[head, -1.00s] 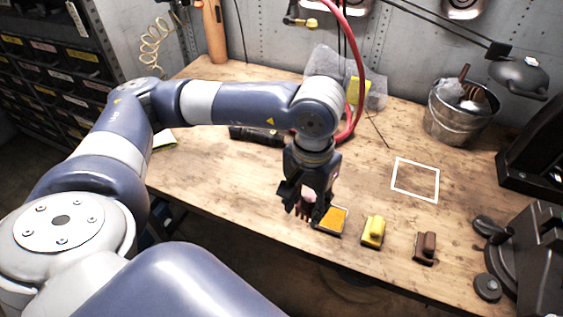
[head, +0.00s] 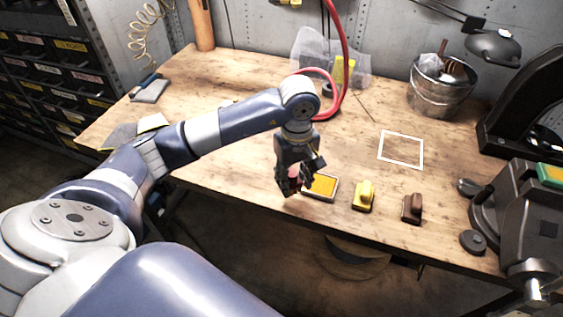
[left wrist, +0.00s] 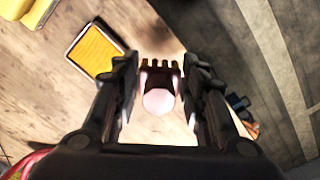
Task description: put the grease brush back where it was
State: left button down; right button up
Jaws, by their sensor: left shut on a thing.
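My left gripper (head: 291,185) is shut on a small brush with a rounded pink handle (left wrist: 158,101) and a brown toothed end. I take it for the grease brush. In the head view the fingers hide most of it, and I cannot tell if it touches the bench. It is just left of a framed yellow-orange pad (head: 321,186), which also shows upper left in the left wrist view (left wrist: 95,50). A yellow block-like piece (head: 364,196) and a brown one (head: 412,208) stand right of the pad. A white square outline (head: 401,149) is marked on the bench. My right gripper is out of view.
The wooden workbench (head: 240,85) is clear in its middle. A metal bucket (head: 440,92) stands at the back right. Dark machinery (head: 500,215) fills the right edge. Drawer bins (head: 50,75) stand at left.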

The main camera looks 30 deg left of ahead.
pick_arm(q)
jog(key=w+a+f+p, duration=0.1)
jog(key=a, duration=0.1)
jog(key=w+a+f+p, duration=0.1)
jog(key=w+a, duration=0.1)
jog(key=w+a+f+p, duration=0.1)
jog(key=w+a+p, duration=0.1)
jog(key=a, duration=0.1)
jog(key=shift+w+f, duration=0.1)
jog(key=shift+f, duration=0.45)
jog(key=shift+a+f, duration=0.1)
jog(key=shift+f+b, duration=0.3)
jog(key=shift+b, duration=0.05)
jog(key=c, duration=1)
grip_release()
jog(key=shift+r, duration=0.1)
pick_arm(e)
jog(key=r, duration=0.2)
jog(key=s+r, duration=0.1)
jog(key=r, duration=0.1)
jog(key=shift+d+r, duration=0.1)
